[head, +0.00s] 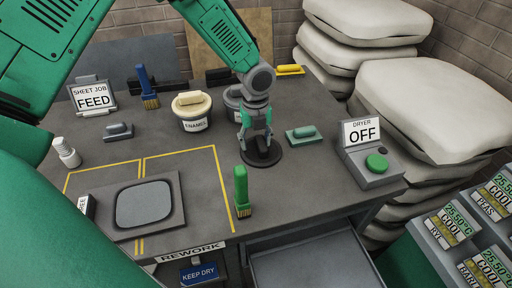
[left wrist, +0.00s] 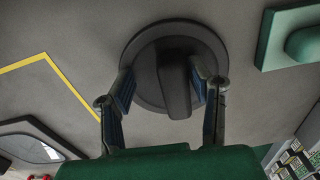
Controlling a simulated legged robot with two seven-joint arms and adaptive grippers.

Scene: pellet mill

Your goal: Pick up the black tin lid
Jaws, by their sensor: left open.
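The black tin lid (head: 276,162) is a round dark disc with a raised bar handle, lying flat on the grey bench. In the left wrist view the lid (left wrist: 151,84) shows near the top middle, its handle standing upright in the picture. My left gripper (head: 259,148) is right over the lid, pointing down. In the left wrist view the open fingers of my left gripper (left wrist: 162,84) are on either side of the handle, with a gap visible at the left. Contact on the right side is hard to tell. My right gripper is not in view.
A green float-like block (head: 303,134) lies right of the lid, and a green brush (head: 241,190) stands in front. A cream-lidded tub (head: 192,110) and a dark-lidded tub (head: 233,101) stand behind. The dryer box (head: 372,165) is at the right bench edge.

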